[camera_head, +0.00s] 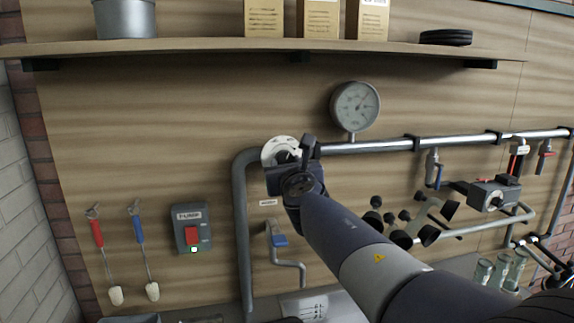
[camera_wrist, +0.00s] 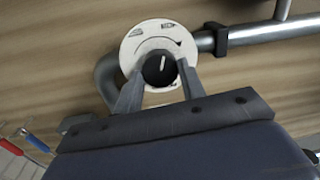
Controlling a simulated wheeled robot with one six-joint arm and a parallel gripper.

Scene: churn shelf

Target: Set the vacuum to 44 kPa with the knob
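The black round knob (camera_wrist: 160,68) with a white pointer line sits on a round white dial plate (camera_wrist: 135,45) in the wrist view. Its line points nearly straight up, slightly right. My gripper (camera_wrist: 161,70) has one finger at each side of the knob; I cannot tell whether they press on it. In the head view my gripper (camera_head: 294,165) is at the dial plate (camera_head: 278,148) and hides the knob. The round vacuum gauge (camera_head: 355,106) stands on the pipe to the upper right; its numbers are too small to read.
A steel pipe (camera_head: 375,145) runs right from the dial. A blue-handled valve (camera_head: 280,240) is below. A grey box with a red switch (camera_head: 192,230) is on the wall to the left. A shelf (camera_head: 200,45) with boxes runs above.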

